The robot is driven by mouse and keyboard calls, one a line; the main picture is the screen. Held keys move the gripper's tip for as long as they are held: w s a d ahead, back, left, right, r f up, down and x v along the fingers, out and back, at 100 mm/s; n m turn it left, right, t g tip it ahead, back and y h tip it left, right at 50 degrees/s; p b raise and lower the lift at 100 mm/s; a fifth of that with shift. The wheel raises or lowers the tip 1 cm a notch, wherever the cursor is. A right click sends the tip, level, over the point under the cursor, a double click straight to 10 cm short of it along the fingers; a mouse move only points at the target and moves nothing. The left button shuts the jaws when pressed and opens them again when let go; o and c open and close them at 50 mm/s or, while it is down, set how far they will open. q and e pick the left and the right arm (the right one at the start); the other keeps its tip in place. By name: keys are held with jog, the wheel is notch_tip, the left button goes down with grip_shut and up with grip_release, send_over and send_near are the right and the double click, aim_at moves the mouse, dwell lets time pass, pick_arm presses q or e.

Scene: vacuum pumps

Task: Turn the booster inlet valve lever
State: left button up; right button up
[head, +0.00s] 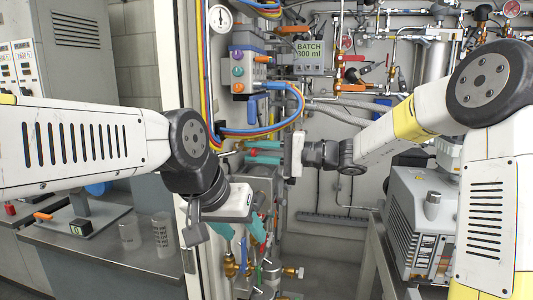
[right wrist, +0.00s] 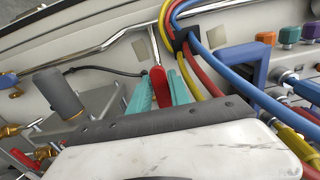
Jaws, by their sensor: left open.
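A red lever (right wrist: 158,88) stands between the teal fingers of my right gripper (right wrist: 160,78) in the right wrist view. The fingers lie close along both its sides and appear to press on it. In the head view my right gripper (head: 248,152) reaches left into the pump bay, with the red lever (head: 256,153) showing between its fingers. The valve body behind it is mostly hidden. My left gripper (head: 242,238) is open and empty, lower down, with its teal fingers apart above brass fittings (head: 230,265).
Blue, yellow and red hoses (head: 262,130) run close above my right gripper. A panel with coloured knobs (head: 238,70) is above it. A metal bench (head: 110,245) stands at the left, and a grey pump unit (head: 415,215) at the right.

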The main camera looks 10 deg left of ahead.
jog(key=o, duration=0.3)
jog(key=shift+r, duration=0.1)
jog(key=shift+d, duration=0.2)
jog(key=shift+d, duration=0.8)
jog(key=d, duration=0.6)
jog(key=shift+s, duration=0.1)
